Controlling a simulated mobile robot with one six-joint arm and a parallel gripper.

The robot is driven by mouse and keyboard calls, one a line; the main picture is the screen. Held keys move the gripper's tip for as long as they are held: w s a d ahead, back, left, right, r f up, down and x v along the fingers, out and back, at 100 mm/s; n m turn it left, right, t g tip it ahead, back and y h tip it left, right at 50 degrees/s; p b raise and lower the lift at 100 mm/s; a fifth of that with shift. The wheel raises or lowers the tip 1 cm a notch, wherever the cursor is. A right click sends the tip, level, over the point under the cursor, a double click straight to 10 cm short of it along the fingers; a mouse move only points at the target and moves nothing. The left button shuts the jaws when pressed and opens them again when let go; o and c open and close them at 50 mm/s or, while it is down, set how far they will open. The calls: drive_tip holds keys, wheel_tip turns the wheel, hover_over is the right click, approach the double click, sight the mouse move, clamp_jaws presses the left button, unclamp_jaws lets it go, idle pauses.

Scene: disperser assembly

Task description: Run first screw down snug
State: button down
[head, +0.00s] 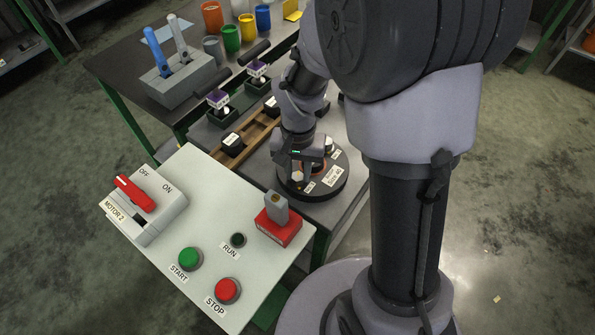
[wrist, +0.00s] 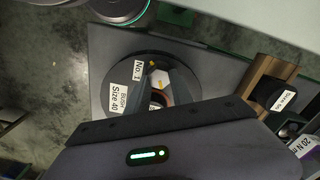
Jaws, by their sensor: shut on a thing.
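The round dark disperser base (head: 330,190) sits on the bench, with white labels on its top. In the wrist view the base (wrist: 112,72) has labels reading "No. 1" and "BUSH Size 40". A pale hex-headed screw (wrist: 161,78) shows beside the "No. 1" label, between my fingertips. My gripper (head: 298,170) points down over the near left part of the base. In the wrist view my gripper (wrist: 158,86) is shut on the screw. The screw's lower end and how far it is seated are hidden. An orange-brown ring at the base's middle is partly covered by my fingers.
A wooden rack (head: 253,135) with black size-labelled parts stands left of the base. Two purple-marked tools (head: 257,68) sit in green holders behind. A control panel (head: 210,235) with switches and buttons is in front. Coloured cups (head: 231,38) stand on the far table.

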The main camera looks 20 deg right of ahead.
sight(299, 175)
drive_tip(key=m+b, duration=0.1)
drive_tip(key=m, duration=0.2)
drive_tip(key=shift+d, duration=0.1)
drive_tip(key=shift+s+m+b, duration=0.1)
drive_tip(key=shift+m+b, duration=0.35)
drive_tip(key=shift+m, duration=1.55)
drive_tip(key=c, duration=1.4)
unclamp_jaws()
drive_tip(key=shift+r, duration=0.1)
wheel_tip(299, 175, up, 17)
drive_tip(key=p, duration=0.7)
drive_tip(key=shift+r, duration=0.15)
